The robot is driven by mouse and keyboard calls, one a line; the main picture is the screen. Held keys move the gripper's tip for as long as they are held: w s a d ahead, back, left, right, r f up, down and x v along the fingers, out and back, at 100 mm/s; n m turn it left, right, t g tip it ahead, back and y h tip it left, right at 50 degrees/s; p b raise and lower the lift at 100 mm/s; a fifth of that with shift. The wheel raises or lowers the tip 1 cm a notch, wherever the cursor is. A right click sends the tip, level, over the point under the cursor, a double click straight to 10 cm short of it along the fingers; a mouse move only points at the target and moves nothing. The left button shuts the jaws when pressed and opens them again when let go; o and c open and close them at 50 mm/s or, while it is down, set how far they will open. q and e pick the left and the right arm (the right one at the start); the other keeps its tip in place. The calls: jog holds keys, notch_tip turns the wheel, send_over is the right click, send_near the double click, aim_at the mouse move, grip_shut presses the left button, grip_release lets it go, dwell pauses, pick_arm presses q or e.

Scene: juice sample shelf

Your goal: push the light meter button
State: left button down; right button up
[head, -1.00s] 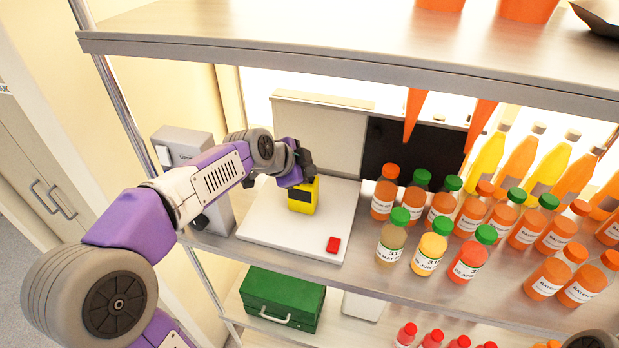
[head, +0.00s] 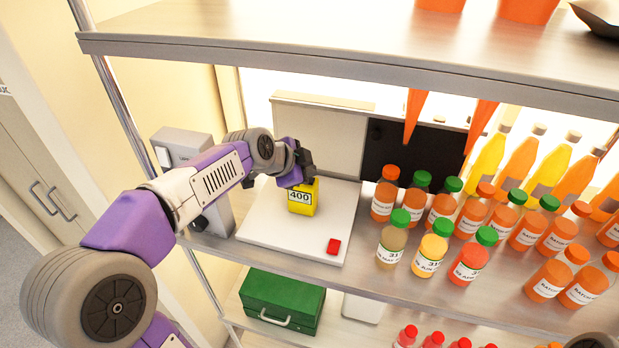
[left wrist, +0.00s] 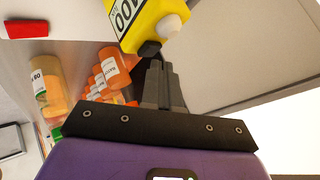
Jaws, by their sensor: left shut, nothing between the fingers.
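The yellow light meter (head: 303,207) stands on the white board on the shelf, and its display reads 400. In the left wrist view the meter (left wrist: 143,17) shows a white dome (left wrist: 170,27) and a dark button (left wrist: 150,48) on its top end. My left gripper (head: 304,174) is shut and empty at the top of the meter. In the left wrist view its closed fingertips (left wrist: 156,66) are right at the dark button. I cannot tell whether they touch it. My right gripper is not in view.
A red block (head: 333,246) lies on the white board's (head: 270,232) front part. Juice bottles (head: 434,247) crowd the shelf to the right. A grey box (head: 180,142) stands at the left. The upper shelf (head: 330,50) hangs above. A green case (head: 282,300) sits below.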

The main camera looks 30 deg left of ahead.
pick_arm(q)
jog(key=shift+r, duration=0.35)
notch_tip(320, 180, up, 6)
jog(key=p, duration=0.3)
jog(key=shift+p, duration=0.4)
dwell(0.3)
